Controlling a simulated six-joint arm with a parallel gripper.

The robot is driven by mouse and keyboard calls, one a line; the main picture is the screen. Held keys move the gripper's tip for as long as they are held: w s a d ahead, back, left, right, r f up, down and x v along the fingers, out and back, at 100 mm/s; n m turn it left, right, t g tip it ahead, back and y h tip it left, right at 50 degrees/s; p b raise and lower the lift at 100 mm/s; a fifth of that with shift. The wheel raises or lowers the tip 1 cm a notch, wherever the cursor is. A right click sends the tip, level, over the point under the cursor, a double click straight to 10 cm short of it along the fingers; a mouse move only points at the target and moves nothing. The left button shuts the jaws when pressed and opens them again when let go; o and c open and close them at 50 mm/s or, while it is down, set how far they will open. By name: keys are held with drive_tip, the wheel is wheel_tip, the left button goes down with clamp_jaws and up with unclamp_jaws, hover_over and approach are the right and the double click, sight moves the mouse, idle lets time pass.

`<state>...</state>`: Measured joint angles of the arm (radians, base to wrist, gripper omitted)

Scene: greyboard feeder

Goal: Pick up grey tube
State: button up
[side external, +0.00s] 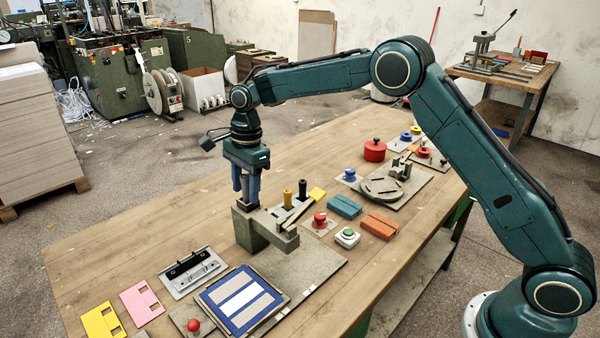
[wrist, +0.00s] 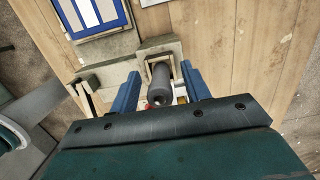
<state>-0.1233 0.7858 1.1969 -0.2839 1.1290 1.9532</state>
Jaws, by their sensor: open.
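The grey tube (wrist: 160,82) is a dark grey cylinder with a hole in its near end. In the wrist view it lies between the two blue fingers of my gripper (wrist: 158,76), with a small gap on each side. The tube is at a grey block-shaped fixture (wrist: 112,75). In the side view my gripper (side external: 246,203) points down at this fixture (side external: 246,232), fingers apart; the tube is mostly hidden there behind and between the fingers.
A blue-framed panel (side external: 240,300) lies in front of the fixture. The table's left far part is clear.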

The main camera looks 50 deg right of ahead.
sight(246, 174)
idle(0.4)
clamp_jaws()
drive_tip(key=shift+r, duration=0.2)
wheel_tip(246, 174, up, 8)
drive_tip(key=shift+r, duration=0.7)
drive_tip(key=shift+r, duration=0.1)
idle(0.7)
drive_tip(key=shift+d, duration=0.15)
